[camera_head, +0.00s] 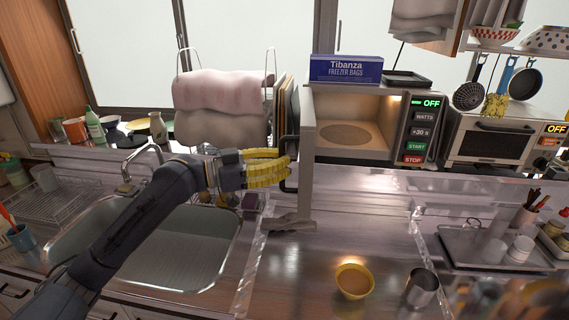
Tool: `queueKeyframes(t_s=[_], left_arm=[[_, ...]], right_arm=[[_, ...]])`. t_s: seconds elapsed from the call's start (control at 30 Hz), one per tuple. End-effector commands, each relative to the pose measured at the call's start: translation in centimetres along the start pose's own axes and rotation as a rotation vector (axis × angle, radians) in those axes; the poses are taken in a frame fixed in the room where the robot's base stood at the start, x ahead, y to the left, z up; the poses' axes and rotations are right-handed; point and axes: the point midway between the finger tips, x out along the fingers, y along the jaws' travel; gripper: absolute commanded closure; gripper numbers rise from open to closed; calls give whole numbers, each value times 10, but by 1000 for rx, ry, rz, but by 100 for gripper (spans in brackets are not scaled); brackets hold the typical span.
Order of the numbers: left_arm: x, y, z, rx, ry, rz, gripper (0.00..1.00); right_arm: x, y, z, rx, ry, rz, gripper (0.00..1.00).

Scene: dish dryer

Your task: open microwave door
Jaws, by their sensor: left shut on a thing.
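The microwave (417,130) stands on the shelf right of centre. Its door (308,150) is swung open toward me and seen nearly edge-on, so the lit, empty cavity (350,125) with its round plate shows. The dark door handle (288,165) is on the door's left side. My left gripper (284,168) reaches in from the left with its yellow fingers shut on the handle; the fingertips partly cover it. My right gripper does not show.
A blue freezer bag box (346,69) lies on top of the microwave. A second oven (490,140) stands to its right. A yellow bowl (354,281) and a metal cup (421,287) stand on the counter below. The sink (150,250) is at the left, under my arm.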

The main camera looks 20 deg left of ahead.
Motion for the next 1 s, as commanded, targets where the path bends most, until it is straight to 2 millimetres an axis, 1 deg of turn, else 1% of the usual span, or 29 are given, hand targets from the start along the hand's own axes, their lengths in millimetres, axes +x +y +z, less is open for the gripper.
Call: queueKeyframes(t_s=[0.07,0.2,0.4,0.6,0.63,0.8,0.83,1.0], left_arm=[[-7,-4,2,-2,-4,-1,100],[-15,-8,1,-3,-2,-1,100],[-18,-10,1,-2,-1,-1,100],[-18,-10,1,-3,0,0,100],[-18,-10,1,-3,0,0,87],[-18,-10,0,-2,0,-1,67],[-18,-10,0,-2,0,-1,65],[-18,-10,0,-2,0,-1,65]], right_arm=[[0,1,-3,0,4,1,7],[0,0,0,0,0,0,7],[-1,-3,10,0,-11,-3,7],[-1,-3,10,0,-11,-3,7],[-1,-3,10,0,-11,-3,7],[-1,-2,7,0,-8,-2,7],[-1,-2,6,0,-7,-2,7],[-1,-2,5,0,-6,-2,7]])
